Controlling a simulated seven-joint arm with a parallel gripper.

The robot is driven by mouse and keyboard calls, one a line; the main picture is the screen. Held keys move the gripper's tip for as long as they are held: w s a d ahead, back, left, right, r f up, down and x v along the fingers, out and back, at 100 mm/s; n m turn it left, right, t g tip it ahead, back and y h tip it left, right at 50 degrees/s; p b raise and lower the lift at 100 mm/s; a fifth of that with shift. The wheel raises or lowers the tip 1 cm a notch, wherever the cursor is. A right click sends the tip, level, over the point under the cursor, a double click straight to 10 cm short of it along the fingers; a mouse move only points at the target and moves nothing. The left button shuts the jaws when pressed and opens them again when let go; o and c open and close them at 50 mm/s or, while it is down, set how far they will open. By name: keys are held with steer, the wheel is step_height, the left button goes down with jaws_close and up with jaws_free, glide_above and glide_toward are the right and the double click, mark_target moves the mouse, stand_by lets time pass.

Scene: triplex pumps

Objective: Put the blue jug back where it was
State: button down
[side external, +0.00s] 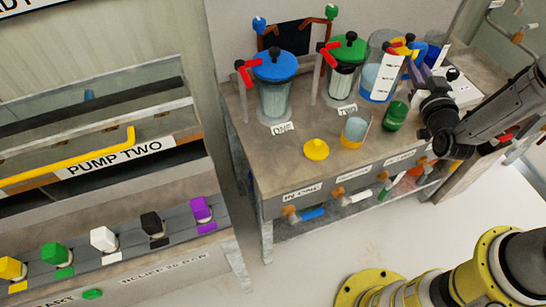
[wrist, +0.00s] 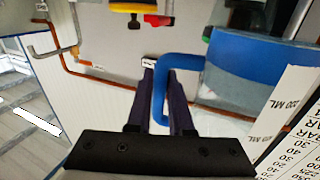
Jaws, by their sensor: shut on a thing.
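The blue jug (wrist: 250,72) fills the right of the wrist view, with its blue handle (wrist: 160,92) between the two dark fingers. My gripper (wrist: 164,75) is shut on this handle.
A green bottle (side external: 395,115), a small beaker (side external: 354,131) and a yellow lid (side external: 316,149) are nearer the front. Blue-lidded (side external: 275,85) and green-lidded (side external: 343,75) vessels stand further left.

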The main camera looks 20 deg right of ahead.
steer(key=s+a+n+y, duration=0.2)
steer(key=s+a+y, duration=0.2)
steer(key=a, duration=0.6)
steer(key=s+a+n+t+y, duration=0.1)
steer(key=s+a+n+y, duration=0.2)
steer(key=a, duration=0.7)
steer(key=s+f, duration=0.1)
steer(key=s, duration=0.1)
steer(key=shift+s+a+y, duration=0.25)
steer(key=shift+s+y, duration=0.05)
steer(key=shift+y, duration=0.1)
steer(key=w+a+f, duration=0.2)
steer(key=w+f, duration=0.2)
steer(key=w+a+f, duration=0.2)
steer(key=w+f, duration=0.2)
steer(key=w+a+f, duration=0.2)
steer(key=w+f, duration=0.2)
steer(key=shift+w+a, duration=0.1)
steer(key=shift+a, duration=0.3)
steer(key=shift+f, duration=0.25)
steer(key=c, duration=0.8)
jaws_free()
steer(key=shift+f, duration=0.2)
